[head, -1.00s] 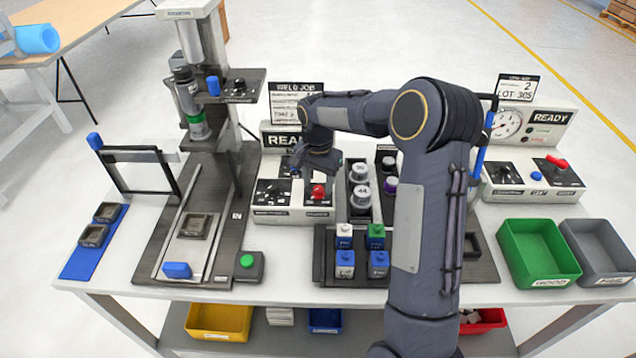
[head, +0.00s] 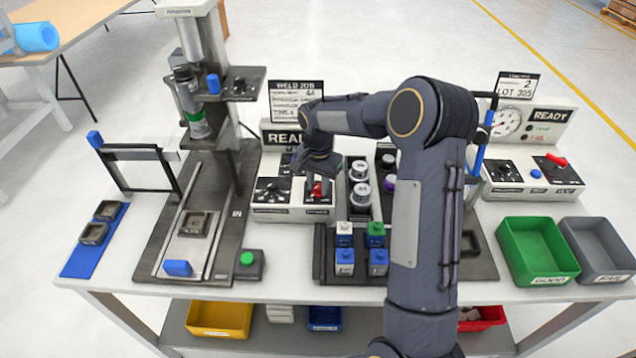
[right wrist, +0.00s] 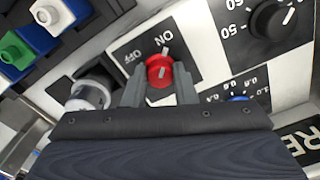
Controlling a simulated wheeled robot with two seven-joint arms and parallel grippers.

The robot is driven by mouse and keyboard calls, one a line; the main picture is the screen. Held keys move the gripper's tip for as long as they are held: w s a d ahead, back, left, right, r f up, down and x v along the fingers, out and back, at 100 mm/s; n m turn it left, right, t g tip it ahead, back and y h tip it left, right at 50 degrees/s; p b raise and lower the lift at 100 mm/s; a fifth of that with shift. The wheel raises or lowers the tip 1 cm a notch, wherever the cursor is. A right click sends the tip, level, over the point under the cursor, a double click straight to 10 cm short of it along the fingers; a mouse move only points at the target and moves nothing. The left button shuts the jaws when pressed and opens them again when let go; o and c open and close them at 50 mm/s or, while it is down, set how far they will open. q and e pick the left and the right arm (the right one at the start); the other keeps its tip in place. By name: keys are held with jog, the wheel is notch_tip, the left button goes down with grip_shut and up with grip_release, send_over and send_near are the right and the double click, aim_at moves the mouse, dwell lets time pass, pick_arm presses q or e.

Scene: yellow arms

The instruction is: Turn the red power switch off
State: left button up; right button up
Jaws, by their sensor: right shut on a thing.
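The red power switch (head: 318,191) is a round knob on the front right of the white welding control box (head: 262,213). In the right wrist view the red knob (right wrist: 158,70) sits on a dark plate with ON and OFF printed beside it; its pale mark appears to point nearer ON. My right gripper (right wrist: 160,88) is shut on the knob, one finger on each side. In the head view my right gripper (head: 315,181) comes down over the knob and partly hides it. My left gripper is not in view.
Left of the box stands a press (head: 215,85) with a slide base. In front is a dark tray (head: 322,262) with white, green and blue blocks. Right are another control box (head: 535,192) with a red switch (head: 556,160), a green bin (head: 538,252) and a grey bin (head: 600,250).

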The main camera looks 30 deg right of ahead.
jog(key=shift+n, duration=0.3)
jog(key=n+b, duration=0.1)
jog(key=n, duration=0.2)
jog(key=shift+n, duration=0.4)
jog(key=n, duration=0.4)
jog(key=shift+n, duration=0.3)
jog(key=n, duration=0.4)
jog(key=shift+r, duration=0.1)
jog(key=n, duration=0.4)
jog(key=shift+n, duration=0.6)
jog(key=o, duration=1)
